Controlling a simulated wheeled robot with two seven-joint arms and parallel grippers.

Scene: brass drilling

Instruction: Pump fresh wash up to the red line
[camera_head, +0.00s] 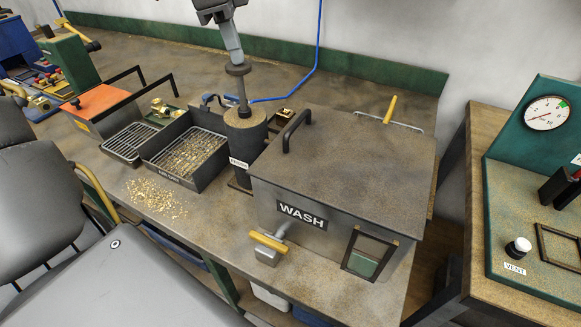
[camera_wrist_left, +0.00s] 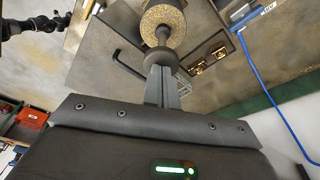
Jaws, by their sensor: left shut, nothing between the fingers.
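My left gripper (camera_head: 236,60) comes down from the top of the head view, shut and empty, its tips at the dark round knob (camera_head: 238,69) of the pump rod. In the left wrist view the closed fingers (camera_wrist_left: 162,75) meet the knob (camera_wrist_left: 163,58). The pump cylinder (camera_head: 246,130) stands upright below, its top (camera_wrist_left: 163,22) speckled with brass chips. The grey wash tank (camera_head: 350,160), labelled WASH, has a framed sight window (camera_head: 368,254) in front with green liquid low in it. I cannot make out the red line. My right gripper is not identifiable.
Chip trays (camera_head: 190,155) stand left of the pump, with loose chips (camera_head: 153,197) before them. A tap with a yellow handle (camera_head: 268,242) juts from the tank front. A blue hose (camera_head: 300,85) runs behind. A gauge panel (camera_head: 547,113) stands right.

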